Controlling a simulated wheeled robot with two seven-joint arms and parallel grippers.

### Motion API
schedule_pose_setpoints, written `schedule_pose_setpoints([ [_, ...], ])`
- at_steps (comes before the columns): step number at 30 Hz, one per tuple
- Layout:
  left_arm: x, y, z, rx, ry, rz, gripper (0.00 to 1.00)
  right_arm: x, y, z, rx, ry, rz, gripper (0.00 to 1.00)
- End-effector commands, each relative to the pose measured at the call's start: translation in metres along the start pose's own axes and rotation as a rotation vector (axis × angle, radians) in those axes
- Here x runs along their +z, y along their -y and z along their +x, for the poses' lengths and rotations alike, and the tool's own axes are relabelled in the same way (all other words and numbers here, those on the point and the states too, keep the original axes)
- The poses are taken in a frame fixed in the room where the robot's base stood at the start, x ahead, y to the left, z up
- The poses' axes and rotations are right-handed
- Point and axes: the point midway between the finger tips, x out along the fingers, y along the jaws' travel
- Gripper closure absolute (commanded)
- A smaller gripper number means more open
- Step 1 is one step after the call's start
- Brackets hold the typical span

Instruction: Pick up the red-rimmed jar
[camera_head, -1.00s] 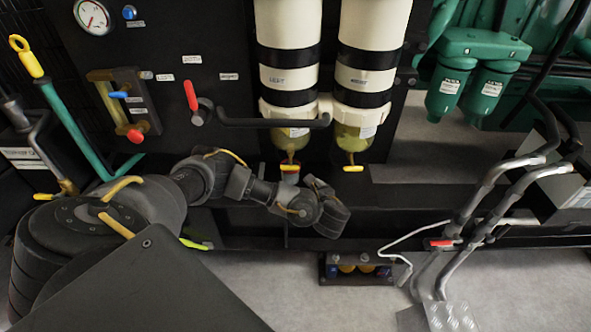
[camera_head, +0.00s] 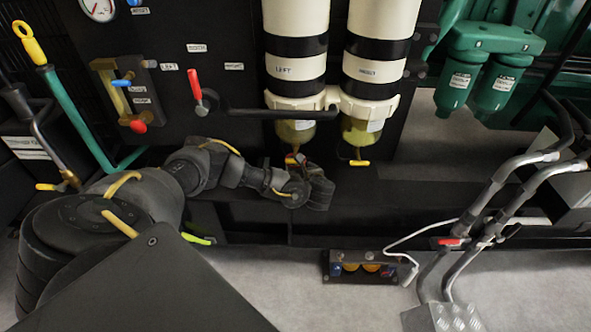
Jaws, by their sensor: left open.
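My left arm comes in from the left, and my left gripper (camera_head: 304,166) is open right at the jar. Its dark wrist covers the fingers, so I cannot tell whether they touch the jar or stand around it. My right gripper is not in view.
Two cream filters, the left (camera_head: 294,60) and the right (camera_head: 377,60), hang above, with a yellow drain tap (camera_head: 359,163) under the right one. A black handle bar (camera_head: 270,114) crosses in front. A small box (camera_head: 362,267) lies on the floor; grey pipes (camera_head: 490,200) stand right.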

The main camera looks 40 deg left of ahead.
Motion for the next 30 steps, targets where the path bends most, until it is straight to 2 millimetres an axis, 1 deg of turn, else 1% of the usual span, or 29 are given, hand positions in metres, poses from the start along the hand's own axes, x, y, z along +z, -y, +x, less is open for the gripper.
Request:
schedule_pose_setpoints([
  [7, 0.0003, -0.0001, 0.0021, 0.000, 0.000, 0.000, 0.17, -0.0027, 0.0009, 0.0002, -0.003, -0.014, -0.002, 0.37],
  [8, 0.0003, -0.0001, 0.0020, 0.000, 0.000, 0.000, 0.20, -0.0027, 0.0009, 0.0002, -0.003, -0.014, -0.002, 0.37],
  [18, 0.0002, -0.0002, 0.0018, 0.000, 0.000, 0.000, 0.64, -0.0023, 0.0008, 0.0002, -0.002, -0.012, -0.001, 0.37],
  [20, 0.0004, -0.0001, 0.0018, 0.000, 0.000, 0.000, 0.71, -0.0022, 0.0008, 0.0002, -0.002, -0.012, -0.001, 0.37],
  [30, 0.0016, -0.0001, 0.0013, 0.000, 0.000, 0.000, 0.71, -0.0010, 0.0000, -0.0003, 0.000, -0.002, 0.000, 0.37],
])
